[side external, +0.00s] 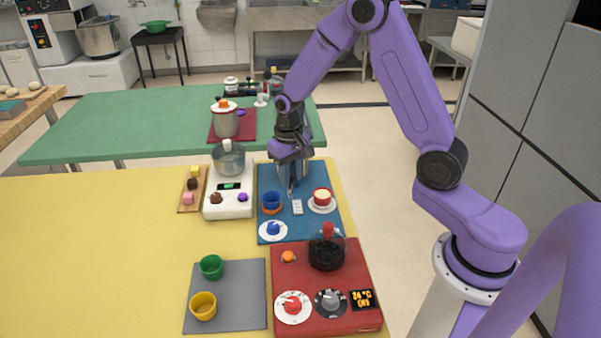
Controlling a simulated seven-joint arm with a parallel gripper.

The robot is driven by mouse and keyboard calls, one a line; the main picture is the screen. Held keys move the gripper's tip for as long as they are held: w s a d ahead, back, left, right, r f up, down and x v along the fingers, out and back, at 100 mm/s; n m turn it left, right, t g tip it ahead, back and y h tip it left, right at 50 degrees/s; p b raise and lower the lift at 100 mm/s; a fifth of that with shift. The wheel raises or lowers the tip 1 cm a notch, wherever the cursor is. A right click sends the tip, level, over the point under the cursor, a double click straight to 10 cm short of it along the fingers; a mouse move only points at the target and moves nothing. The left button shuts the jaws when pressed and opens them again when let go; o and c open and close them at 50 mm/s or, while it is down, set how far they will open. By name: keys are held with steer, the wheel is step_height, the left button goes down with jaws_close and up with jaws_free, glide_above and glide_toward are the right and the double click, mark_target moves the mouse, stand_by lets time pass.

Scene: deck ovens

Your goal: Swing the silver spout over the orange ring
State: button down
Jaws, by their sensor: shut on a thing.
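My gripper (291,176) points down over the back part of the blue mat (262,180). It is shut on the silver spout (292,189), mostly hidden behind my wrist and fingers. A grey metal body shows around the fingers, and its outline is hard to make out. The orange ring (271,211) lies on the blue mat, left of and nearer the camera than my gripper. A blue cup (272,198) stands on the ring, so only the ring's edge shows. I cannot tell exactly where the spout's end points.
A red cup on a white saucer (321,207) stands right of my gripper. A small white tag (297,207) and a saucer with a blue piece (273,231) are nearer. A pot on a white scale (229,208) stands left; a red panel (300,261) with knobs lies in front.

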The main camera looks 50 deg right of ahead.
steer(key=w+m, duration=0.1)
steer(key=w+a+m, duration=0.1)
steer(key=m, duration=0.1)
steer(key=shift+w+a, duration=0.2)
steer(key=shift+w, duration=0.15)
steer(key=shift+w+a+m, duration=0.15)
steer(key=shift+w+m, duration=0.85)
steer(key=shift+m, duration=0.3)
steer(key=c, duration=0.9)
jaws_free()
steer(key=shift+c, duration=0.2)
step_height(320, 180, up, 18)
steer(key=shift+f, duration=0.25)
